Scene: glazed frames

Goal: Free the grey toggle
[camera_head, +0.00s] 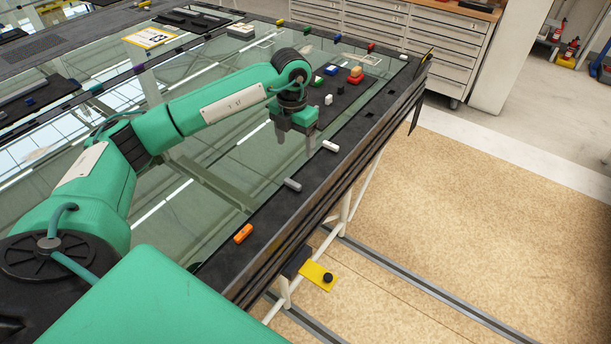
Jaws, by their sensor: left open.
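The grey toggle (292,185) sits on the inner part of the black frame border along the right side of the glazed frame (225,205). It lies crosswise to that border, with its end near the glass. My left gripper (296,142) is open, fingers pointing down, above the glass and beyond the grey toggle. It is apart from the toggle and its fingers look empty. A white toggle (330,146), also crosswise, is farther along the border. My right gripper is not in view.
Several coloured blocks (355,75) and small parts stand at the far right corner. Coloured toggles, including a red one (371,47), line the far edge. A yellow plate with a black knob (319,276) sticks out below the near side. The floor to the right is clear.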

